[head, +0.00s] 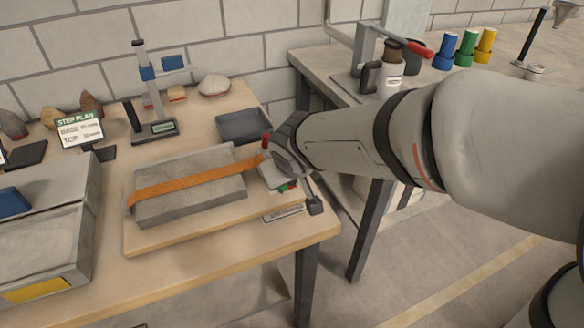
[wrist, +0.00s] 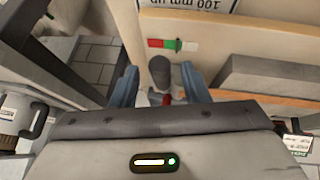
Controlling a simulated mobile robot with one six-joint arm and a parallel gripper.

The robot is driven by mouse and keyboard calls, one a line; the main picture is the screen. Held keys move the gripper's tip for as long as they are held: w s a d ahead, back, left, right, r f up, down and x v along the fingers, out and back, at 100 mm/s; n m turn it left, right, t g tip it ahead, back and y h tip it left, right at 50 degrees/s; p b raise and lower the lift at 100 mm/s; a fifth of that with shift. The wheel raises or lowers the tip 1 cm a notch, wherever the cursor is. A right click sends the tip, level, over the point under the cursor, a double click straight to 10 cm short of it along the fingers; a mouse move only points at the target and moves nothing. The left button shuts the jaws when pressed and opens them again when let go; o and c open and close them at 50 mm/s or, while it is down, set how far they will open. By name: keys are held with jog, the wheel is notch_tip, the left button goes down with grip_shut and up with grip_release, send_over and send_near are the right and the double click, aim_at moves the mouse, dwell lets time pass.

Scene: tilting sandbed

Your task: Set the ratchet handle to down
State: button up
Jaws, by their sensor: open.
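The ratchet handle (head: 265,142) shows a red upright part at the right end of the orange strap (head: 195,182) in the head view. In the wrist view, what looks like the handle (wrist: 161,74) has a rounded grey end and a red part below it. My gripper (wrist: 160,88) is open, with its bluish fingers on either side of the handle; I cannot tell whether they touch it. In the head view my gripper (head: 290,172) is close by the ratchet and hides part of it. A red and green marker strip (wrist: 172,44) lies beyond the handle.
The strap crosses a grey stone block (head: 190,205) on a wooden board (head: 200,235), left of my gripper. A dark tray (head: 243,125) sits behind. A side bench with a red-handled lever (head: 410,47) stands behind my arm. The floor at front right is clear.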

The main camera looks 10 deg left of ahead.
jog(key=v, duration=0.5)
jog(key=shift+p, duration=0.3)
jog(key=s+d+r+m+g+h+p, duration=0.1)
jog(key=d+r+m+p, duration=0.2)
jog(key=d, duration=0.5)
jog(key=s+d+r+m+h+p, duration=0.1)
jog(key=d+r+p, duration=0.35)
jog(key=d, duration=0.35)
jog(key=s+d+r+m+g+p, duration=0.2)
jog(key=s+d+m+p, duration=0.2)
jog(key=d, duration=0.6)
jog(key=s+p, duration=0.2)
jog(key=s, duration=0.1)
jog(key=shift+s+r+g, duration=0.2)
jog(key=shift+r+g, duration=0.1)
